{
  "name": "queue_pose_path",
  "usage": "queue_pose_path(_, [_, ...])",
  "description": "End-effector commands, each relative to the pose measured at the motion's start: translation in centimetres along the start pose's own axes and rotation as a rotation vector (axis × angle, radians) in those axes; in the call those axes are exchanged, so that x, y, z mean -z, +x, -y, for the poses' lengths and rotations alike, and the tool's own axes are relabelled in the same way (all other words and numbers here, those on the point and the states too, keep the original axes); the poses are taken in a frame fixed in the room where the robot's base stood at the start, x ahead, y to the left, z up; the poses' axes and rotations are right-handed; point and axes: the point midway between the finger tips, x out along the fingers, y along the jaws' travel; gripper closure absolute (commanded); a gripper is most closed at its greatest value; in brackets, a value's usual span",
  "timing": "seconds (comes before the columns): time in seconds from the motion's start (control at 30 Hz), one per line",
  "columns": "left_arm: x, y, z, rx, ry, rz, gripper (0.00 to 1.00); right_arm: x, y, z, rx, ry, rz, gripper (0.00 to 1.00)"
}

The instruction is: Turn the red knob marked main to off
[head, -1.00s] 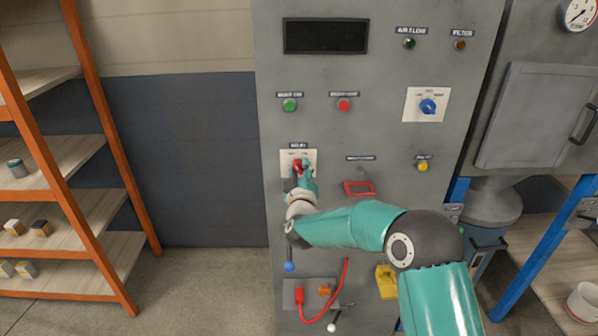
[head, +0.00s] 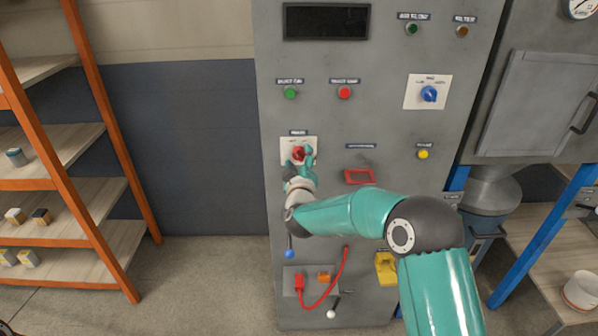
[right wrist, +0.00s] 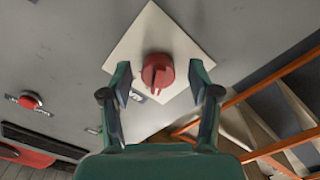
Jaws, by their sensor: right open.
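The red knob (head: 298,153) sits on a pale square plate (head: 285,145) on the left side of the grey panel, under a small label too blurred to read for sure. My right gripper (head: 300,162) is at the knob, seen partly from behind. In the right wrist view the red knob (right wrist: 158,72) lies between the two fingertips of my open right gripper (right wrist: 160,82). A gap shows on both sides of the knob, so the fingers appear not to touch it. The plate (right wrist: 160,30) looks rotated in that view. My left gripper is not in view.
A blue selector knob (head: 429,94), a green button (head: 290,93) and a red button (head: 344,93) are above. A blue-tipped lever (head: 290,253) and a red cable (head: 345,262) are below. An orange shelf rack (head: 110,135) stands at the left.

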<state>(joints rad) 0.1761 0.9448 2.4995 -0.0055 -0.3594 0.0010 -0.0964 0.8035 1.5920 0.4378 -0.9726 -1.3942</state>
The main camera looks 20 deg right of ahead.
Motion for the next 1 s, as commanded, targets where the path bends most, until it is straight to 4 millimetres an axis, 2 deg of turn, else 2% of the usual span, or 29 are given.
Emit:
queue_pose_path(0.17, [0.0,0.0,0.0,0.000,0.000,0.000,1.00,0.1,-1.9,0.0,0.002,0.001,-0.001,0.39])
queue_pose_path(0.6, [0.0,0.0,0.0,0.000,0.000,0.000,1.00,0.0,-9.8,0.2,0.004,-0.001,-0.001,0.39])
queue_pose_path(0.8, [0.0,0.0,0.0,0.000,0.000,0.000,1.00,-0.1,-11.4,0.2,0.003,0.000,0.000,0.39])
queue_pose_path(1.0, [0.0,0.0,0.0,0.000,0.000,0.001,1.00,-0.1,-11.5,0.1,0.002,0.000,0.000,0.39])
